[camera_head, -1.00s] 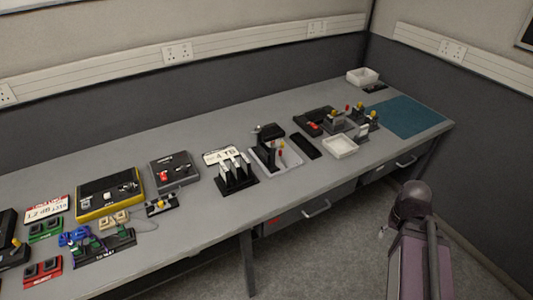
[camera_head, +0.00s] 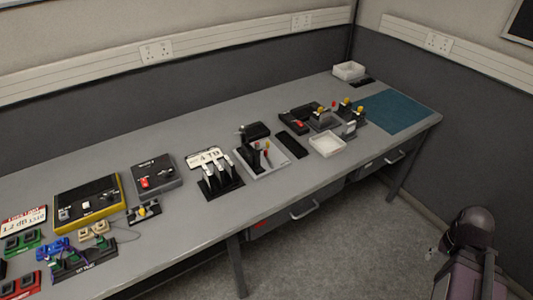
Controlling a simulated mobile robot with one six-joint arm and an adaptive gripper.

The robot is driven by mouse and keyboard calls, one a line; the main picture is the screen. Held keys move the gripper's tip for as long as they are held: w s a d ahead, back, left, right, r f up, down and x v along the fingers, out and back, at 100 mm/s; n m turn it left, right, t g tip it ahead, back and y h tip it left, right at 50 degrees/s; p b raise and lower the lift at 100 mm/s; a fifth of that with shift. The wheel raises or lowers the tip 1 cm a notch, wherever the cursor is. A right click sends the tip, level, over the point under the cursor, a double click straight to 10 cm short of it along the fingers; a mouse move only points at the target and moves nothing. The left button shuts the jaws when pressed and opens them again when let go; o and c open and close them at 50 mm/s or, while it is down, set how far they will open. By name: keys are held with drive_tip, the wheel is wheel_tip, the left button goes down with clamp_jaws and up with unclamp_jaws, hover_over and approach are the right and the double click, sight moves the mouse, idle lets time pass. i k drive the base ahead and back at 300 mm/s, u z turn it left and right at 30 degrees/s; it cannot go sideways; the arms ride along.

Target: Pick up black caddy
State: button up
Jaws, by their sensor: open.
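Several black holders stand on the long grey bench, and I cannot tell for sure which one is the black caddy. One is a black rack (camera_head: 219,184) with upright silver-and-black pieces, in front of a white label card (camera_head: 204,158). A low black holder (camera_head: 84,267) with lettering on its front edge sits at the lower left. A small black block with a yellow knob (camera_head: 144,213) lies between them. My arm shows at the lower right, off the bench and apart from all of these; my gripper's fingers cannot be made out.
The grey bench (camera_head: 215,228) has a bare front strip. Floor is clear in front.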

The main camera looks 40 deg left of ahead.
sight(252, 155)
drive_tip(key=u, duration=0.2)
drive_tip(key=k, duration=0.1)
drive_tip(key=z, duration=1.85)
drive_tip(key=k, duration=1.55)
drive_tip(key=u, duration=1.45)
